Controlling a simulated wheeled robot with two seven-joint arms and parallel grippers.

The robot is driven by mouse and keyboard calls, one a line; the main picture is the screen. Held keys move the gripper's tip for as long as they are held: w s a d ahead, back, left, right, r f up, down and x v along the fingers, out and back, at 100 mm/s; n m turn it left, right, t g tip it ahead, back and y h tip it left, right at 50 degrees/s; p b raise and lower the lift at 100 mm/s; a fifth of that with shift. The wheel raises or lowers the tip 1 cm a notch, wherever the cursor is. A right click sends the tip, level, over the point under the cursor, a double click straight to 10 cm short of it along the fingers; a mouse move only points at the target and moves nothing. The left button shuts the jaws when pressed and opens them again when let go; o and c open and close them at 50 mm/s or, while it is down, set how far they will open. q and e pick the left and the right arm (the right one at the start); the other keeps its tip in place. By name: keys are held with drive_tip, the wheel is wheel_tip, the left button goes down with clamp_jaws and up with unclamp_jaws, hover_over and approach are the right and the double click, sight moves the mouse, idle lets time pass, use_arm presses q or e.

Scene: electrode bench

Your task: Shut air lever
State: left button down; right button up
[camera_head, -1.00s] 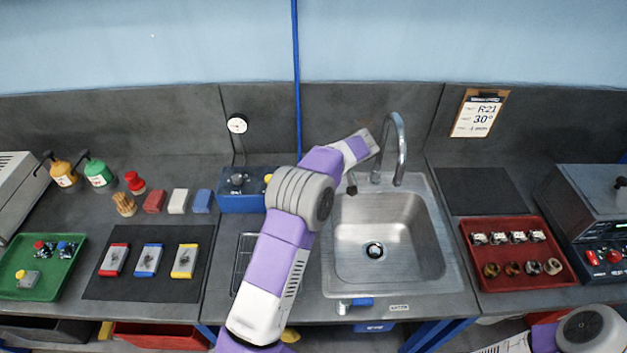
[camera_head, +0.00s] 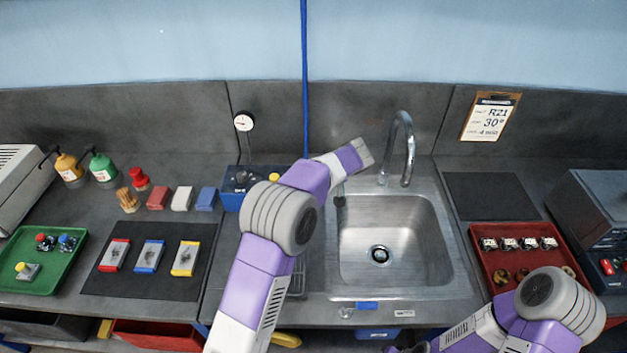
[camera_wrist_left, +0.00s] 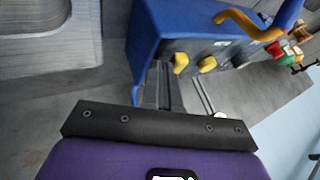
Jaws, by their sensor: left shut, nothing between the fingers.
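A yellow bent lever (camera_wrist_left: 248,24) shows in the left wrist view, at the end of a blue pipe (camera_wrist_left: 290,12) and in front of the blue box (camera_wrist_left: 165,25). It points away from the pipe at an angle. In the head view the vertical blue pipe (camera_head: 305,80) runs down the wall, and my left arm hides its lower end and the lever. My left gripper's fingers (camera_wrist_left: 165,72) are shut and empty, beside the blue box and apart from the lever. The gripper is mostly hidden in the head view. My right gripper is out of view.
The blue box (camera_head: 231,196) has yellow knobs (camera_wrist_left: 207,64). The sink (camera_head: 385,285) and tap (camera_head: 408,145) stand to its right. A round gauge (camera_head: 244,121) is on the wall. Blocks and bottles stand left; a red tray (camera_head: 482,262) lies right.

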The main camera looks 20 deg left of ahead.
use_arm(q)
drive_tip(key=p+v, duration=0.4)
drive_tip(key=v, duration=0.6)
